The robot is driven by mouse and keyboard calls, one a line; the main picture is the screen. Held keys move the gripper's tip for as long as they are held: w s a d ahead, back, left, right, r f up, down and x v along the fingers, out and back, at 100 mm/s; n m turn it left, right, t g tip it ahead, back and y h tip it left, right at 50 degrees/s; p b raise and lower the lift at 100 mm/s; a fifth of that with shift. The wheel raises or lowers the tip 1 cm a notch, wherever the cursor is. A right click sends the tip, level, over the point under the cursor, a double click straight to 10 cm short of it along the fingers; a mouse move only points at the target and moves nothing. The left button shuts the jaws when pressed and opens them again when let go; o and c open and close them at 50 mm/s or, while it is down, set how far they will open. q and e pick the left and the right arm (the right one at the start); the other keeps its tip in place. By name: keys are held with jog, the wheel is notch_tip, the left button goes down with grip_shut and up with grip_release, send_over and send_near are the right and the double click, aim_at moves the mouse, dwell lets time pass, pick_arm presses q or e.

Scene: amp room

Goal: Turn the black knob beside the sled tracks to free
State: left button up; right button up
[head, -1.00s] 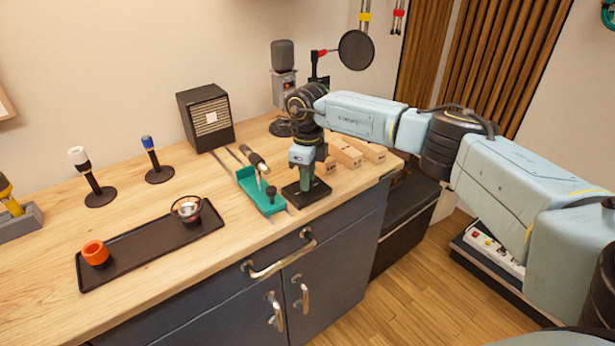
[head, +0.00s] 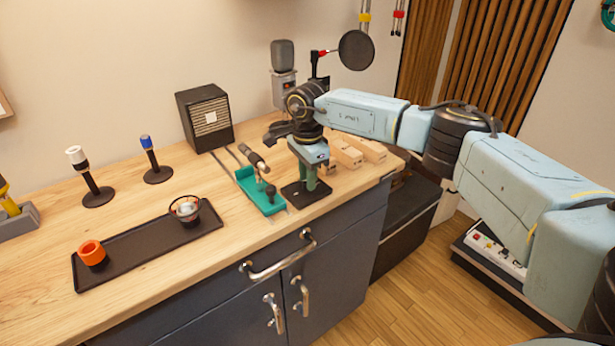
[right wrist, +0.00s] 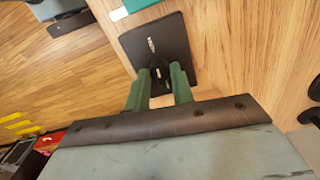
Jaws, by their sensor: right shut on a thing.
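My right gripper (head: 309,184) comes down from above onto a black base plate (head: 304,201) near the counter's front edge. In the right wrist view, its green fingers (right wrist: 160,85) are shut on the black knob (right wrist: 160,70), which stands on the plate (right wrist: 183,48). The knob is mostly hidden between the fingers; its marking cannot be read. Just left of the plate, a teal sled (head: 246,183) carrying a dark microphone (head: 255,160) sits on the sled tracks (head: 221,159). My left gripper is not in view.
Wooden blocks (head: 347,157) stand behind the plate. A black speaker (head: 205,116) and two microphones on stands (head: 155,162) are farther back. Metal handles (head: 282,262) stick out below.

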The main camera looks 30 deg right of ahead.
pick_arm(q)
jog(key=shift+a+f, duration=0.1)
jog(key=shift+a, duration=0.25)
pick_arm(e)
jog(key=shift+n, duration=0.7)
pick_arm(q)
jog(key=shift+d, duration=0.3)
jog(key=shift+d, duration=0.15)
pick_arm(e)
jog(key=o, duration=1)
jog(key=shift+r, duration=0.1)
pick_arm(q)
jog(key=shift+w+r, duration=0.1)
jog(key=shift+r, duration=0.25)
pick_arm(e)
notch_tip(320, 180, up, 13)
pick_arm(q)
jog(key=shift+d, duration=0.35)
pick_arm(e)
jog(key=shift+r, duration=0.1)
